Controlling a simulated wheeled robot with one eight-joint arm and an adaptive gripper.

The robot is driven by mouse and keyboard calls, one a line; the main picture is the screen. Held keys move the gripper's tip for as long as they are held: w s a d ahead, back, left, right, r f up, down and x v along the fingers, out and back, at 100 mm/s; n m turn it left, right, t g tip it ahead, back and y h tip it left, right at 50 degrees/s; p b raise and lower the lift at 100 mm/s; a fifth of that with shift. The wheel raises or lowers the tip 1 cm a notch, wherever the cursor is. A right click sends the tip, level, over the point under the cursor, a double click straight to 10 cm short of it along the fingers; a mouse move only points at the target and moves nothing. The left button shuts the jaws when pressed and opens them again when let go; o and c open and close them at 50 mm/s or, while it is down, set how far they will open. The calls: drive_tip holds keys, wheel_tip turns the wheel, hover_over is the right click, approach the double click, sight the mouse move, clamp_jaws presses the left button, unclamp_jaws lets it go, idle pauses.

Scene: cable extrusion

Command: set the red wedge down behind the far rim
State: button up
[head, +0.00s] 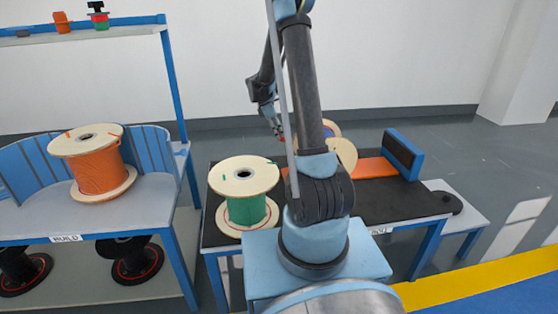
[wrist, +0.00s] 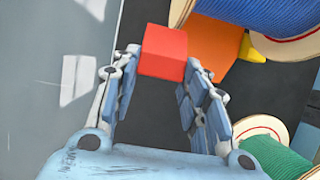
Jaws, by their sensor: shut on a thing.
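In the wrist view, the red wedge (wrist: 164,52) looks like a block held between the fingertips of my gripper (wrist: 163,64). The black tabletop shows below it, at a distance I cannot judge. A spool of blue cable (wrist: 262,18) with pale rims lies to the right. In the head view, my gripper (head: 276,126) is small, beyond the green spool, and the wedge is hardly visible there. The blue spool's pale rim (head: 343,153) shows right of my arm, which hides much of the spool. Which rim is the far one is not clear.
A green cable spool (head: 247,200) stands upright at the table's left. An orange surface (head: 367,170) and a blue-edged upright panel (head: 404,153) are at the right. An orange cable spool (head: 96,170) stands on the left bench. The table's front right is clear.

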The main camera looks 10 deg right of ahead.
wheel_tip(320, 180, down, 14)
drive_tip(key=shift+a+f, duration=0.1)
drive_tip(key=shift+f, duration=0.05)
idle(0.5)
drive_tip(key=o, duration=1.1)
drive_tip(key=shift+c, duration=0.2)
